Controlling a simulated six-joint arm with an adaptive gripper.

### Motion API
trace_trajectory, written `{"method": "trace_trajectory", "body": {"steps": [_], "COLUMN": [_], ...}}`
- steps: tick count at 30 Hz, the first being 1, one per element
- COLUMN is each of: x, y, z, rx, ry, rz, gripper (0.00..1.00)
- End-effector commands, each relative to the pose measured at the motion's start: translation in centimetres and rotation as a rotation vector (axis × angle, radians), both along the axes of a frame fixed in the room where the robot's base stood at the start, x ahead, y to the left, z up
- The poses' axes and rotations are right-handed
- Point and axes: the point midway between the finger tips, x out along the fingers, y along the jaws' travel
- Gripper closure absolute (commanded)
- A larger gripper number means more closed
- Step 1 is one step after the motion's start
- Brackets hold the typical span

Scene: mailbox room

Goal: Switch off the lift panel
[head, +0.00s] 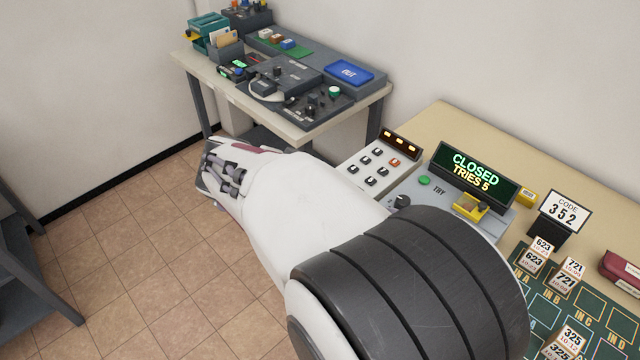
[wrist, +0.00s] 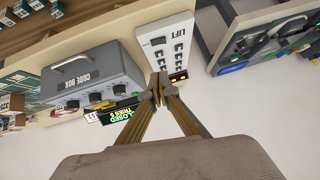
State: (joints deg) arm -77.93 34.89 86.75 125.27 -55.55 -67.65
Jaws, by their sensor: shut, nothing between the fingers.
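The lift panel (head: 380,161) is a pale box on the cream desk, with several small toggle switches, one of them orange. A dark strip of amber lamps (head: 401,141) is lit along its far edge. The wrist view shows the panel (wrist: 168,35) from another side, labelled LIFT, with its lamps (wrist: 178,77) lit. My gripper (wrist: 159,90) is shut and empty. Its fingertips appear in front of the panel's lamp end in that view; I cannot tell whether they touch. In the head view my arm covers the panel's near edge, and I cannot make out the fingertips.
The code box (head: 413,185) stands beside the panel, its display (head: 474,175) reading CLOSED, TRIES 5. A code card (head: 564,211) shows 352. Numbered blocks (head: 533,258) stand on a green mat. A second table (head: 300,135) carries grey equipment and a blue OUT tray (head: 349,73).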

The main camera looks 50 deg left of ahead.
Motion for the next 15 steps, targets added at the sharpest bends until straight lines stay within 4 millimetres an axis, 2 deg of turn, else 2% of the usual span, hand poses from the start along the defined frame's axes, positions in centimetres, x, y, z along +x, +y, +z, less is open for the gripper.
{"method": "trace_trajectory", "body": {"steps": [4, 7, 15], "x": [-0.4, -1.1, -3.6], "y": [0.2, 0.5, 1.6], "z": [-0.2, -1.1, -5.3], "rx": [-0.004, -0.018, -0.107], "ry": [0.001, 0.004, -0.028], "rz": [0.008, 0.020, 0.081], "gripper": [1.00, 1.00, 1.00]}}
